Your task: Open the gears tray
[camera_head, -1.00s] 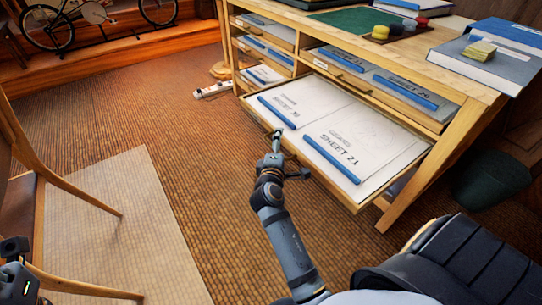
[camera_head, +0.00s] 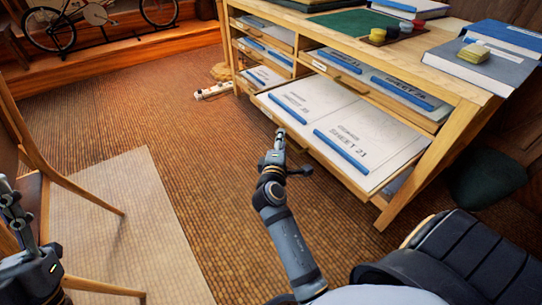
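The wide lower tray (camera_head: 376,187) of the wooden cabinet stands pulled out. It holds two white sheets with blue strips; the nearer sheet (camera_head: 372,130) reads SHEET 21 under a smaller word that looks like GEARS. My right gripper (camera_head: 280,133) is at the tray's front edge, near its left part. I cannot tell whether it touches the front or whether its fingers are open or shut. My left gripper (camera_head: 12,205) is at the left edge of the view, far from the cabinet and partly cut off; its opening is unclear.
The upper tray (camera_head: 350,72) above it looks shut or nearly so, with sheets visible. Books, a green mat (camera_head: 350,20) and small pots (camera_head: 392,32) lie on the cabinet top. A dark bin (camera_head: 487,178) stands right. A wooden chair (camera_head: 70,190) stands left.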

